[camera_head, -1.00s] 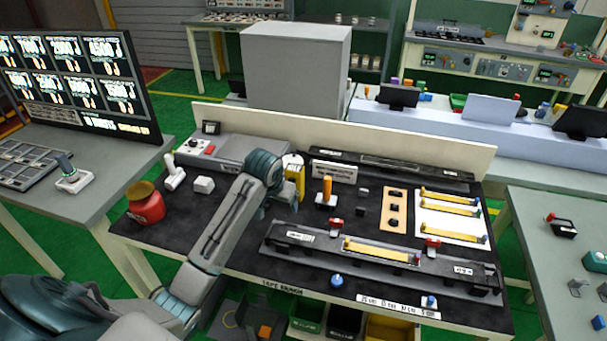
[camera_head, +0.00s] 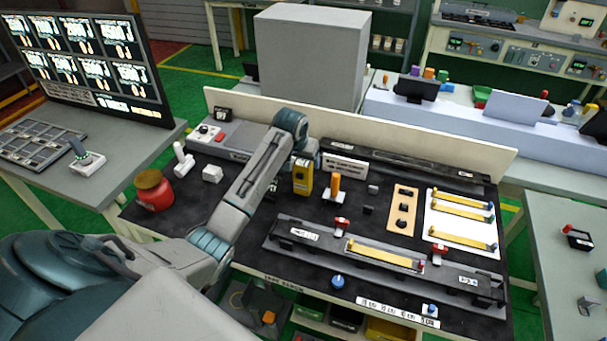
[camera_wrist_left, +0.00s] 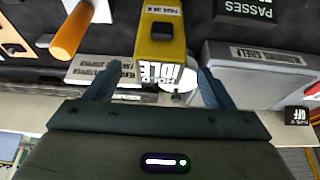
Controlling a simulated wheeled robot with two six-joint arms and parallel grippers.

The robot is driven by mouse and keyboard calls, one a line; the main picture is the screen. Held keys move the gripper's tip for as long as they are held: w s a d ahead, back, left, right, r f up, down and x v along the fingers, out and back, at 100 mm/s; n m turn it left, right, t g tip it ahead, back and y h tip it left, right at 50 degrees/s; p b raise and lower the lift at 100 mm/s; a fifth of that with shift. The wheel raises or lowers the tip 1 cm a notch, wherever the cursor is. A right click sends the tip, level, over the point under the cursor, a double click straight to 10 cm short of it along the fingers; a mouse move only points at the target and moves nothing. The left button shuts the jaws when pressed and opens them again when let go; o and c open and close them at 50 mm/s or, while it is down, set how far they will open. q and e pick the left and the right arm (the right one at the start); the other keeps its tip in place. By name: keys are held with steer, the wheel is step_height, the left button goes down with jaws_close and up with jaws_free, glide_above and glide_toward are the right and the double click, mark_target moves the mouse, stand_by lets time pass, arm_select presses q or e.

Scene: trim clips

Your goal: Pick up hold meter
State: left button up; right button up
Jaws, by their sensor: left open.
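The hold meter is a yellow upright box (camera_head: 302,184) with a dark button panel, standing on the black bench top. In the left wrist view the yellow meter (camera_wrist_left: 160,42) appears upside down, with a white face reading HOLD and IDLE. My left gripper (camera_wrist_left: 155,92) is open, its two dark fingers to either side of the meter's face with gaps. In the head view my left gripper (camera_head: 304,150) is at the meter's top, partly hidden by my wrist. My right gripper is not in view.
An orange-handled tool (camera_head: 334,185) stands close right of the meter. A white sign (camera_head: 345,163) stands behind it. A grey box with a red button (camera_head: 219,138) and a red pot (camera_head: 154,192) are to the left. A low wall (camera_head: 400,135) closes the bench's back.

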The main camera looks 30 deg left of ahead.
mark_target(303, 163)
arm_select(q)
steer(key=shift+p+x, duration=0.55)
steer(key=shift+x, duration=1)
steer(key=c, duration=0.9)
steer(key=shift+c, duration=0.3)
steer(key=shift+r, duration=0.15)
